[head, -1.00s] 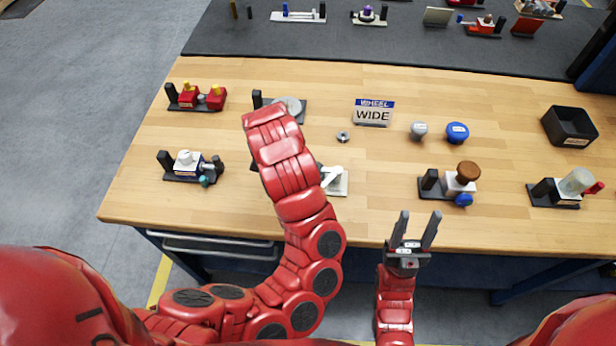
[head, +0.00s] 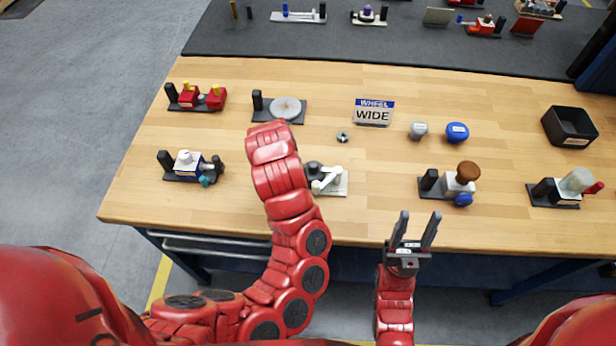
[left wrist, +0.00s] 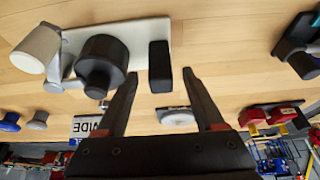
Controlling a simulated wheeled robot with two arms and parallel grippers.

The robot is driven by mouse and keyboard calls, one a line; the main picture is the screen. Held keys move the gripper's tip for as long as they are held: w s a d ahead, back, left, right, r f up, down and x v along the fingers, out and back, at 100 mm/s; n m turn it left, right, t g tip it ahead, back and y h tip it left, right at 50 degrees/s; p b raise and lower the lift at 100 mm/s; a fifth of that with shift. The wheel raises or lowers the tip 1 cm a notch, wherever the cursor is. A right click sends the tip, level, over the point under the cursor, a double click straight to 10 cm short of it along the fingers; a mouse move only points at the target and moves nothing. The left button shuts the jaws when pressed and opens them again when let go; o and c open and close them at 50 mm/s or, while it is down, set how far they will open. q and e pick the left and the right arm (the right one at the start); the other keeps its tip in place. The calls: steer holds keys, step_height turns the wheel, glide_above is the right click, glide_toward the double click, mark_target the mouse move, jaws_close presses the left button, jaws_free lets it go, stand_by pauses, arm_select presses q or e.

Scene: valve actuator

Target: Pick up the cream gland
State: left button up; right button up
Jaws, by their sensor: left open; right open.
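The part that looks like the cream gland (left wrist: 38,48) is a cream, cup-shaped piece at the upper left of the left wrist view. It is at one end of a pale plate (left wrist: 148,32) with a dark round knob and a black post. In the head view, a cream piece (head: 329,180) shows on that same fixture, right of my left forearm. My left gripper (left wrist: 165,85) is open and empty, its fingers near the black post's end of the plate; in the head view it is hidden behind its arm. My right gripper (head: 415,216) is open and empty at the table's front edge.
A grey disc fixture (head: 286,108), a WHEEL WIDE sign (head: 373,113), a small nut (head: 343,137), grey (head: 418,130) and blue knobs (head: 457,132) lie behind. A blue-white valve (head: 187,165) stands left, a brown-knobbed fixture (head: 458,182) right. Wood between these is bare.

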arm_select(q)
steer(key=x, duration=0.4)
steer(key=shift+c, duration=0.3)
jaws_close()
stand_by(1.1)
